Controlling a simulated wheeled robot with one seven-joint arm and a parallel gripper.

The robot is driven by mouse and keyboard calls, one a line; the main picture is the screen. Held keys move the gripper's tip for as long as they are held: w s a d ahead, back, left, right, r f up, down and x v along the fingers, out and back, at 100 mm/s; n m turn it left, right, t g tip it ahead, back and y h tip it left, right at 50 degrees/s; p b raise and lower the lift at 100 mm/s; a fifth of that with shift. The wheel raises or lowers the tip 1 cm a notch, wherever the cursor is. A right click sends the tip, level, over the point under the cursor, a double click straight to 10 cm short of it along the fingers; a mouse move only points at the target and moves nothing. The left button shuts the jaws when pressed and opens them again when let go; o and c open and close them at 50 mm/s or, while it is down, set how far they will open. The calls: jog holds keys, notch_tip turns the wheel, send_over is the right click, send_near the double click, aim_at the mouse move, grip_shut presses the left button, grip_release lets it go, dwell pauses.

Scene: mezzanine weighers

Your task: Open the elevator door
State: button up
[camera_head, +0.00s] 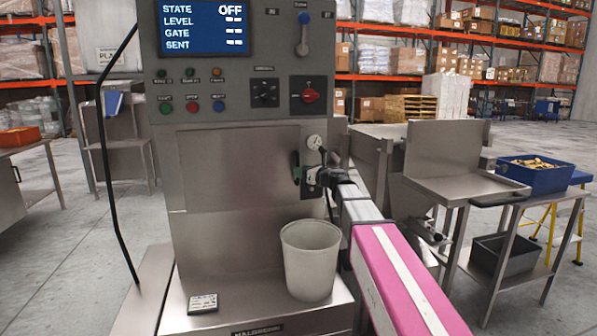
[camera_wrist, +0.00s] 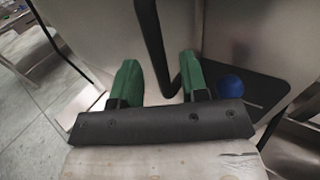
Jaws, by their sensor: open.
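A grey metal machine cabinet (camera_head: 195,250) with a control panel (camera_head: 180,95) stands in front of me. Its screen (camera_head: 208,27) reads STATE OFF. A flat, closed panel (camera_head: 235,170) lies on its front; I cannot tell whether this is the elevator door. My gripper (camera_head: 305,172) is at this panel's right edge, below a small round gauge (camera_head: 316,142). In the wrist view my gripper (camera_wrist: 160,78) has its two green fingers apart. A dark bent bar (camera_wrist: 158,50) runs down between them; contact is unclear. A blue knob (camera_wrist: 231,85) is right of the fingers.
A grey bucket (camera_head: 310,262) and a small device (camera_head: 202,304) stand on the ledge below. A steel table (camera_head: 470,190) with a blue bin (camera_head: 545,178) is at right. Open floor lies at left.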

jog(key=shift+x, duration=1.35)
jog(key=shift+c, duration=0.3)
grip_shut()
jog(key=shift+s, duration=0.15)
